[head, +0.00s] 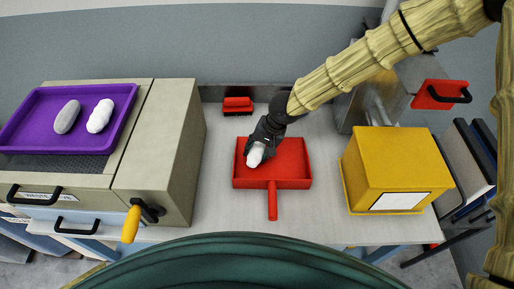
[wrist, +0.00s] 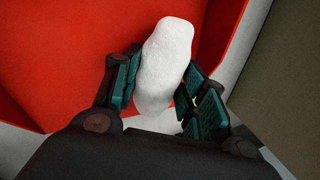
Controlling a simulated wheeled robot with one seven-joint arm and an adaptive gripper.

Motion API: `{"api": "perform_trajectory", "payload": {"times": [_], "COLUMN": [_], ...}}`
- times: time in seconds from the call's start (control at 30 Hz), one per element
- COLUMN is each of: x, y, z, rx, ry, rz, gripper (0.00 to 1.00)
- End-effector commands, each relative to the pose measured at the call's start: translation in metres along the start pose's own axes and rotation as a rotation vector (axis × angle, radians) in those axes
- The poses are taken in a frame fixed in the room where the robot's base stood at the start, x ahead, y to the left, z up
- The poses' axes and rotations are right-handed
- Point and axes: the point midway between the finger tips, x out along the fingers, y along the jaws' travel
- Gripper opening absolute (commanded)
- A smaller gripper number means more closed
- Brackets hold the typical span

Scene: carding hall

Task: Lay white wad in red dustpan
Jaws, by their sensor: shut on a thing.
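The white wad (head: 255,154) is between the fingers of my gripper (head: 262,143), over the left part of the red dustpan (head: 290,172). In the wrist view the wad (wrist: 165,62) is an oblong white lump, and my gripper (wrist: 162,90) is shut on it with a finger pad on each side. The red dustpan (wrist: 60,50) lies behind and below it there, with its side wall to the right. The pan lies on the table with its handle toward me. I cannot tell whether the wad touches the pan floor.
A purple tray (head: 20,137) with a grey wad (head: 67,117) and another white wad (head: 100,116) sits on the beige machine (head: 165,150) at left. A red brush (head: 238,104) lies behind the dustpan. A yellow box (head: 385,165) stands to the right.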

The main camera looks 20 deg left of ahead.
Motion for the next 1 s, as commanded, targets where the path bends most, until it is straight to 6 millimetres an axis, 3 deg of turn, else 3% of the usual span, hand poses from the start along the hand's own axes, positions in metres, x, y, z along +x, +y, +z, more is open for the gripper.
{"api": "perform_trajectory", "payload": {"times": [0.1,0.13,0.27,0.67,1.0], "x": [0.0,0.0,0.0,-0.003,-0.036], "y": [0.0,0.0,0.0,0.0,0.0], "z": [0.0,0.0,0.0,0.0,-0.001], "rx": [0.0,0.0,0.0,0.0,0.002], "ry": [0.0,0.0,0.0,0.0,0.001], "rz": [0.0,0.0,0.0,0.0,-0.003], "gripper": [0.18,0.46,0.67,0.67,0.67]}}
